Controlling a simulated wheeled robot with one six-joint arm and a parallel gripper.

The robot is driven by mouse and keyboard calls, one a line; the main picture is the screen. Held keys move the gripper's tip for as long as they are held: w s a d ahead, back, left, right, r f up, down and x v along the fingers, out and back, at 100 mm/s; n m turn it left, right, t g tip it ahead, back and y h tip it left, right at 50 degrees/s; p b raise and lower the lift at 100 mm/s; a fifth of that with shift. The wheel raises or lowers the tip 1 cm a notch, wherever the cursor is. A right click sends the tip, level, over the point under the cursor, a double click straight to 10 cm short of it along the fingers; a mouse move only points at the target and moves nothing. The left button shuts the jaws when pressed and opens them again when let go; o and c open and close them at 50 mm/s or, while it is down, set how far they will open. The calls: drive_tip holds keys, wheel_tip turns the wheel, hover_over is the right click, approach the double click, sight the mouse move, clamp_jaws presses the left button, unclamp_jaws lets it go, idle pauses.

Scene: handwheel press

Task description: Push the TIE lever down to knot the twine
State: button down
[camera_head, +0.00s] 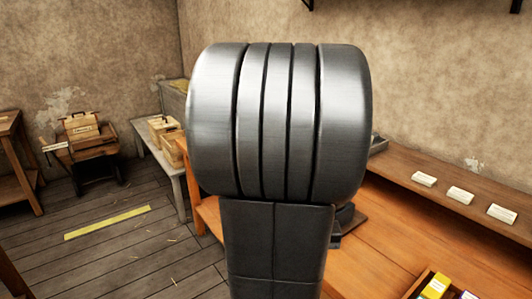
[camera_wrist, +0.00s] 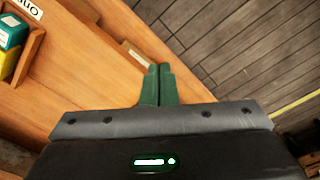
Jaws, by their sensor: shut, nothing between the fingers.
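My gripper (camera_wrist: 160,68) shows in the wrist view with its two green fingers together and nothing between them. It is above an orange wooden bench (camera_wrist: 95,85), close to the bench's edge with the floor. I cannot make out the TIE lever or any twine in either view. In the head view my own arm fills the middle and hides much of the bench (camera_head: 395,250). Dark metal parts (camera_head: 347,222) show just right of my arm on the bench; I cannot tell what they belong to.
A tray with green and yellow packets (camera_head: 437,287) is at the lower right; the packets also show in the wrist view (camera_wrist: 10,35). White cards (camera_head: 460,194) stand on a rear shelf (camera_head: 400,172). Wooden boxes (camera_head: 163,128) and a cart (camera_head: 90,148) are left. The floor (camera_head: 110,225) there is mostly clear.

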drive_tip(key=w+d+r+g+p, duration=0.1)
drive_tip(key=w+d+p, duration=0.2)
drive_tip(key=w, duration=0.4)
drive_tip(key=shift+g+p, duration=0.3)
drive_tip(key=shift+p, duration=0.3)
drive_tip(key=shift+w+r, duration=0.1)
drive_tip(key=shift+r, duration=0.05)
